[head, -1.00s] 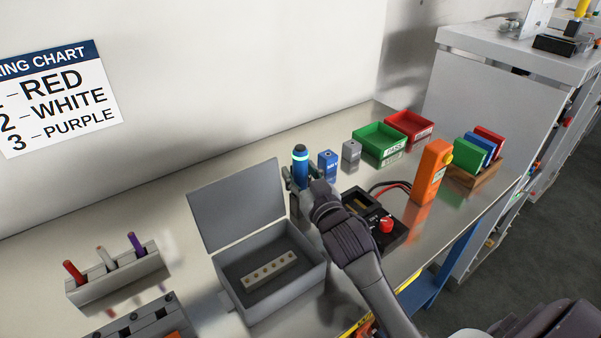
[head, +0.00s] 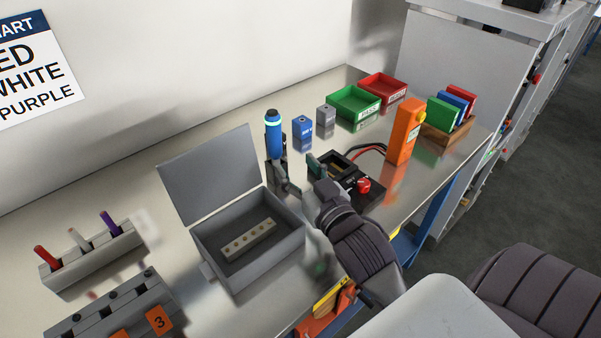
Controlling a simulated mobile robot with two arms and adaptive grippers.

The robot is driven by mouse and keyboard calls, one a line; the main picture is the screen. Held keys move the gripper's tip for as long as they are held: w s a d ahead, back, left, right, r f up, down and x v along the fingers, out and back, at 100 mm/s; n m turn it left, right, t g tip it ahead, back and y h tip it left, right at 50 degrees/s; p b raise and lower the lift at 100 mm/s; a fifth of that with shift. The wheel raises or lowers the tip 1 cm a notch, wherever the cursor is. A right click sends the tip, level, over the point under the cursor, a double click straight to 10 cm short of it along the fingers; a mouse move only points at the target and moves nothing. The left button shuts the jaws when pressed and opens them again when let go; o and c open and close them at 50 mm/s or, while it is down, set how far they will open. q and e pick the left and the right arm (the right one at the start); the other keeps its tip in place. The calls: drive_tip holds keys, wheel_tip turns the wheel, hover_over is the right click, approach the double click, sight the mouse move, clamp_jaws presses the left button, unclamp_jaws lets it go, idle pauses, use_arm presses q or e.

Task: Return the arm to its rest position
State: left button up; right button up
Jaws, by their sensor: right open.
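My right gripper (head: 303,176) is open and empty, with its two fingers spread above the table. It is just right of the grey open-lidded box (head: 217,273) and in front of a blue cylinder with a light band (head: 273,138). The cylinder stands upright, apart from the fingers; its lower end meets a dark support partly hidden by my gripper. My right arm reaches in from the lower right. My left gripper is not in view.
A black device with a red knob (head: 363,186) is close right of the gripper. An orange block (head: 403,133), green tray (head: 340,107) and red tray (head: 369,90) stand farther right. A rack with colored sticks (head: 93,262) is at left.

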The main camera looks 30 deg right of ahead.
drive_tip(key=shift+s, duration=0.5)
